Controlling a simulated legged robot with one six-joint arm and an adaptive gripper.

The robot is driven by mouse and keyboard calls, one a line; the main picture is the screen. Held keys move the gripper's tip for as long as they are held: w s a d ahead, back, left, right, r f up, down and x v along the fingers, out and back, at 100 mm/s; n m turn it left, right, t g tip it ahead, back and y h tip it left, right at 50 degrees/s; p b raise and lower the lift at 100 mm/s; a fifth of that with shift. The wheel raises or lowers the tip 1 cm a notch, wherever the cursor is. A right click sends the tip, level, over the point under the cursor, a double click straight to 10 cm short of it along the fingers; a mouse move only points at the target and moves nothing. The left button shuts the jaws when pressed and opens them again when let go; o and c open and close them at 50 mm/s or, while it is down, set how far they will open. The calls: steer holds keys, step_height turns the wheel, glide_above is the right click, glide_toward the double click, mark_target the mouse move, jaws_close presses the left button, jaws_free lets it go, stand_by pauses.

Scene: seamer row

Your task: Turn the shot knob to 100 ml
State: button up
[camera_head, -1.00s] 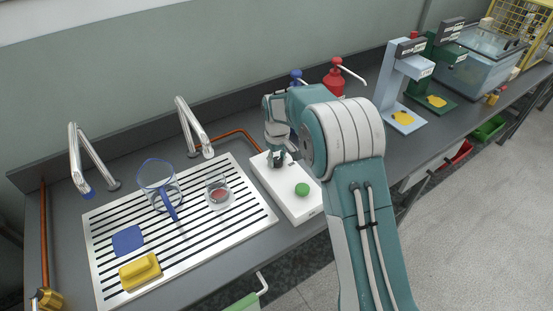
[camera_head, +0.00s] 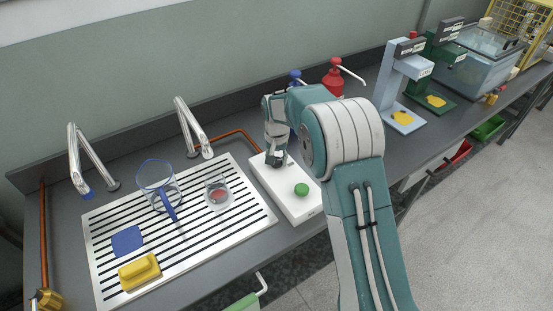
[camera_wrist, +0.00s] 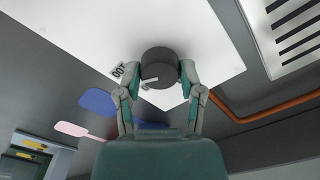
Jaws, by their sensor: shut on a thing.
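The shot knob (camera_wrist: 160,64) is a dark grey round knob with a pale pointer bar, on a white panel. In the wrist view the pointer runs toward the lower left of the knob. A green button (camera_head: 301,190) sits on the box's front part.
A slatted drain board (camera_head: 240,229) lies left of the box, with a blue-handled jug (camera_head: 157,176), a glass (camera_head: 217,194) and a yellow sponge (camera_head: 139,271). A copper pipe (camera_head: 236,132) runs behind the box.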

steer(key=shift+s+f+m, duration=0.2)
steer(key=shift+f+m, duration=0.05)
steer(key=shift+m, duration=0.35)
steer(key=o, duration=1.2)
steer(key=shift+a, duration=0.1)
steer(key=shift+c, duration=0.2)
steer(key=shift+w+r, duration=0.1)
steer(key=shift+r, duration=0.1)
steer(key=shift+r, duration=0.3)
step_height(320, 180, up, 11)
steer(key=shift+r, duration=0.15)
